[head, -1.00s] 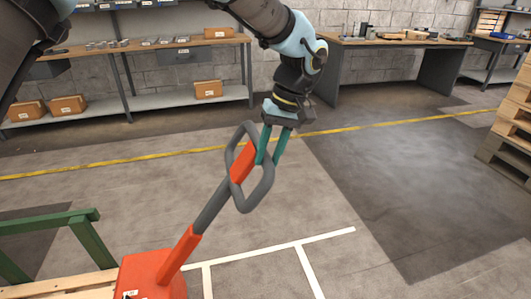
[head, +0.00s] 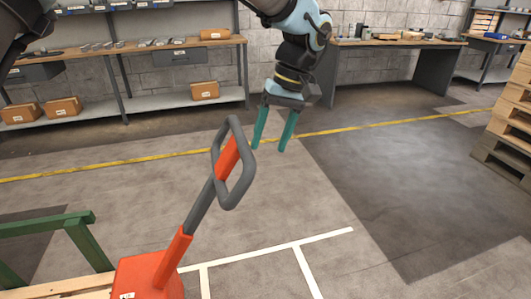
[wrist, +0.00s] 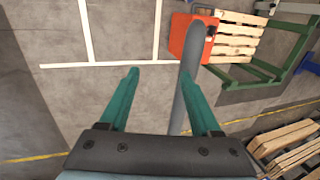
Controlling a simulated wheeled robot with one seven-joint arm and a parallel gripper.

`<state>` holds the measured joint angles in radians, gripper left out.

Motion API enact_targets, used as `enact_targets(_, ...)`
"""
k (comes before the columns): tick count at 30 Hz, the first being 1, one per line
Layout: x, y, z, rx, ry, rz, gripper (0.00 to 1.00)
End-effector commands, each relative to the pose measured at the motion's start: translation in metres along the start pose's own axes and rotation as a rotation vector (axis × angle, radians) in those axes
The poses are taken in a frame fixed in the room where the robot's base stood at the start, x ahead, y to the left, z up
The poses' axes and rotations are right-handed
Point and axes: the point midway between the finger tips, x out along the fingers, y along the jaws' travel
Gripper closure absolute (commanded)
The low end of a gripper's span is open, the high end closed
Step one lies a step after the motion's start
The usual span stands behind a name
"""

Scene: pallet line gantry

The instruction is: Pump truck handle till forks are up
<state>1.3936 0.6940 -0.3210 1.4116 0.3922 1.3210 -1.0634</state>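The pump truck has a red body (head: 150,277) at the bottom left of the head view. Its red and grey handle (head: 211,190) leans up and to the right, ending in a grey loop grip (head: 247,165). My gripper (head: 268,149) is open and empty, its teal fingers apart just right of the loop, with a small gap showing. In the wrist view my gripper (wrist: 163,72) is open, and the grey handle (wrist: 180,85) runs close by the right finger. The red body (wrist: 190,38) shows beyond it. The forks are not clearly visible.
A wooden pallet (wrist: 235,35) lies by the truck, with a green frame (head: 75,225) beside it. Stacked pallets (head: 510,130) stand at the right. A shelf bench (head: 130,50) and a desk (head: 390,43) line the wall. The floor between is clear.

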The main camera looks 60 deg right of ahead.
Motion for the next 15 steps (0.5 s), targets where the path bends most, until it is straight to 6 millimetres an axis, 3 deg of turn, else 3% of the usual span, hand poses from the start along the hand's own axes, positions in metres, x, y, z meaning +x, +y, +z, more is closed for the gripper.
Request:
enact_targets(6,-0.042,0.0,0.0,-0.001,0.002,0.001,0.36)
enact_targets(15,-0.067,-0.001,-0.001,-0.002,-0.001,-0.002,0.36)
